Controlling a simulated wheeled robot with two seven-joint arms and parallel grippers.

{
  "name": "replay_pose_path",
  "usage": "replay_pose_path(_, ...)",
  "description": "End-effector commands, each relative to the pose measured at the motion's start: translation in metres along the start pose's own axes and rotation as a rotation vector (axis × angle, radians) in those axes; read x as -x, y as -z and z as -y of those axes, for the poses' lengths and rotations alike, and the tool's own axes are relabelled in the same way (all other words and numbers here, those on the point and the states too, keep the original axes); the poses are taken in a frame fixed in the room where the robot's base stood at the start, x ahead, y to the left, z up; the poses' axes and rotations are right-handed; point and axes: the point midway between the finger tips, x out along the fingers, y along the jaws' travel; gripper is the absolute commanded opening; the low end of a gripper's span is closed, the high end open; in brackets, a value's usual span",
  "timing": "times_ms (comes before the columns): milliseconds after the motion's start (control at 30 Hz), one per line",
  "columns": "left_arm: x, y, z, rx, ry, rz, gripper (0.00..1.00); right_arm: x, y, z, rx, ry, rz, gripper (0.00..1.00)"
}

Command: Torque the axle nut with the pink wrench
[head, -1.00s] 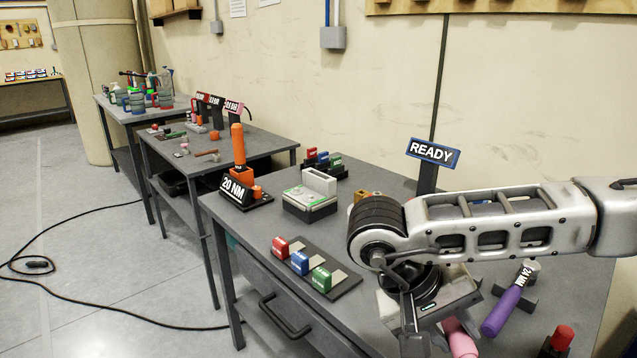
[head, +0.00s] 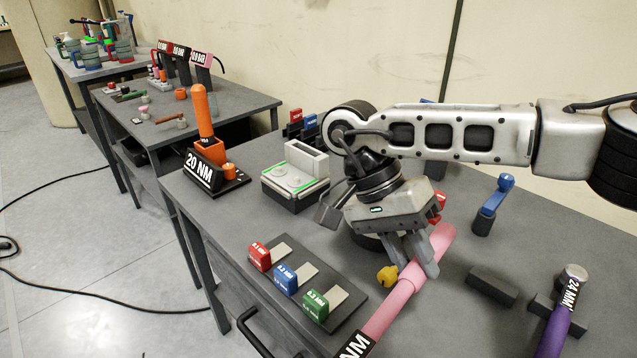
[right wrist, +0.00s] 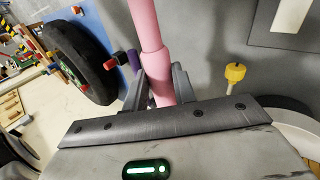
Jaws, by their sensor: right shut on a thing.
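My right gripper (head: 412,262) is shut on the pink wrench (head: 392,306) and holds it slanting above the grey bench. The wrench's black label, partly cut off at the bottom edge, ends in "NM". In the right wrist view the pink shaft (right wrist: 150,30) passes between my right gripper's fingers (right wrist: 160,88). A black tyred wheel (right wrist: 72,62) shows at the left of that view. I cannot make out the axle nut in either view. My left gripper is not in view.
A purple wrench (head: 555,330) marked 24 NM rests in a cradle beside a dark block (head: 492,287). A tray (head: 355,292) with red, blue and green blocks lies at the bench front. An orange-handled 20 NM stand (head: 204,150) is behind. A yellow knob (head: 388,276) is near the wrench.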

Motion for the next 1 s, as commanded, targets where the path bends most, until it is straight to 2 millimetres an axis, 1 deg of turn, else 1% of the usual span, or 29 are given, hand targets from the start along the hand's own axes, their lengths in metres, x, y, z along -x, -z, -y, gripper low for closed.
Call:
replay_pose_path(33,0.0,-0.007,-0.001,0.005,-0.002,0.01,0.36,0.007,-0.006,0.011,-0.144,0.001,0.117,0.0)
replay_pose_path(100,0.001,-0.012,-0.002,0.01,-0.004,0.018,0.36,0.015,-0.012,0.019,-0.329,0.001,0.258,0.0)
replay_pose_path(200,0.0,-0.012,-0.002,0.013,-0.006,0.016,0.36,0.026,-0.019,0.028,-0.559,-0.002,0.434,0.0)
replay_pose_path(300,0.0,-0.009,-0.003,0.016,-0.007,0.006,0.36,0.035,-0.026,0.035,-0.75,-0.003,0.574,0.0)
replay_pose_path(367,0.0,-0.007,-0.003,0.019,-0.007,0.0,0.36,0.041,-0.028,0.038,-0.866,0.0,0.653,0.0)
replay_pose_path(500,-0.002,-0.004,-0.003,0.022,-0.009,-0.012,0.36,0.058,-0.035,0.045,-1.176,0.005,0.875,0.0)
replay_pose_path(700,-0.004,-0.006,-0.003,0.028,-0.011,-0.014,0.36,0.082,-0.044,0.054,-1.59,0.012,1.18,0.0)
replay_pose_path(1000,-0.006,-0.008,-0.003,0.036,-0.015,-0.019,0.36,0.119,-0.05,0.061,-2.136,0.022,1.579,0.0)
